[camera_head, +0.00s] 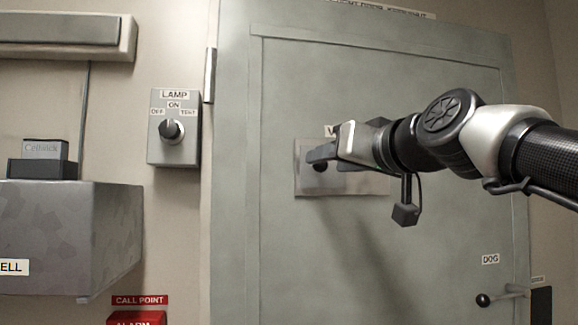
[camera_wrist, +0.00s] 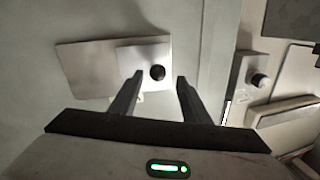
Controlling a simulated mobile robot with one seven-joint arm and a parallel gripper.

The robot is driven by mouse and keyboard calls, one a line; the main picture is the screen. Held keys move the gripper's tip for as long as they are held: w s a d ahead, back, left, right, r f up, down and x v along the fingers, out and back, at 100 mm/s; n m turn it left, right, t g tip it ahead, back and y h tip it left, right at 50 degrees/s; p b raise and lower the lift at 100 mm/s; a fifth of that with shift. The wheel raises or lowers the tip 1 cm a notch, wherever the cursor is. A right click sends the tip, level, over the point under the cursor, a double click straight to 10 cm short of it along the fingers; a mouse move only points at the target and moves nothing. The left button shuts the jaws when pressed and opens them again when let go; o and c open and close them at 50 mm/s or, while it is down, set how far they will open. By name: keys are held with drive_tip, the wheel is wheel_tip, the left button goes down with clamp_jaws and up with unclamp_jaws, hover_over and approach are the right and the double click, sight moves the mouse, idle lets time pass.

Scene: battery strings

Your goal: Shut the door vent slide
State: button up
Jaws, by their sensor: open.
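The vent slide is a pale metal plate (camera_head: 365,183) on the grey-green door (camera_head: 290,245), with a dark round knob (camera_head: 320,166) at its left part. The label above it is mostly hidden by my arm. In the wrist view the vent plate (camera_wrist: 88,70) has a smaller, lighter plate (camera_wrist: 136,59) over one end, and the dark knob (camera_wrist: 157,72) stands on that. My gripper (camera_head: 318,155) is in front of the knob. In the wrist view its two fingers (camera_wrist: 155,82) are open, with the knob between and just beyond the tips. I cannot tell whether they touch it.
A lamp switch box (camera_head: 174,128) is on the wall left of the door. A grey box (camera_head: 75,235) with a small battery (camera_head: 45,152) on top juts out at lower left. A red call point (camera_head: 137,318) is below. A dog handle (camera_head: 490,299) is at the door's lower right.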

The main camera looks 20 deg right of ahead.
drive_tip(key=s, duration=1.1)
drive_tip(key=shift+s+a, duration=0.25)
drive_tip(key=shift+s, duration=0.15)
drive_tip(key=w+a+f+n+g+y, duration=0.1)
drive_tip(key=w+a+f+g, duration=0.2)
drive_tip(key=a+f, duration=0.5)
drive_tip(key=w+a+f+n+g+y, duration=0.1)
drive_tip(key=w+a+f+g, duration=0.15)
drive_tip(key=f, duration=0.95)
drive_tip(key=s+a+f+g, duration=0.2)
drive_tip(key=s+f, duration=0.1)
drive_tip(key=f, duration=0.6)
drive_tip(key=s+a+f+g+h, duration=0.1)
drive_tip(key=s+a+f+g, duration=0.15)
drive_tip(key=f, duration=0.55)
drive_tip(key=s+a+f+g, duration=0.2)
drive_tip(key=s+f+g, duration=0.1)
drive_tip(key=f, duration=0.6)
wheel_tip(320, 180, up, 15)
drive_tip(key=p, duration=1.3)
drive_tip(key=shift+w+r+n+t+p, duration=0.15)
drive_tip(key=shift+w+n+t+p, duration=0.15)
drive_tip(key=shift+w, duration=0.15)
